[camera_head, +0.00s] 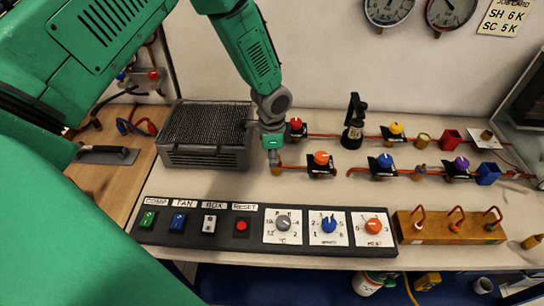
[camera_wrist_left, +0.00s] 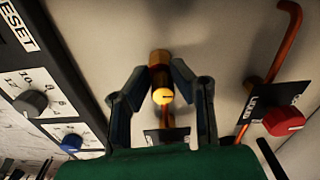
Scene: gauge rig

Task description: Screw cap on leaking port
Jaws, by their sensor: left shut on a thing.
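My left gripper (camera_head: 273,160) points down at the left end of the front pipe run, beside the orange-knobbed valve (camera_head: 320,159). In the left wrist view its fingers (camera_wrist_left: 161,78) are shut around a small brass cylinder (camera_wrist_left: 160,58), which looks like a cap or fitting. A bright yellow round piece (camera_wrist_left: 162,97) shows just below it in that view. I cannot tell whether the brass cylinder sits on a pipe end, as the fingers hide the contact. My right gripper is not in view.
A dark wire-topped box (camera_head: 205,135) stands close left of the gripper. The red-knobbed valve (camera_head: 296,126) is just behind. The control panel (camera_head: 260,228) runs along the front. More valves and a wooden block with red hooks (camera_head: 450,226) are to the right.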

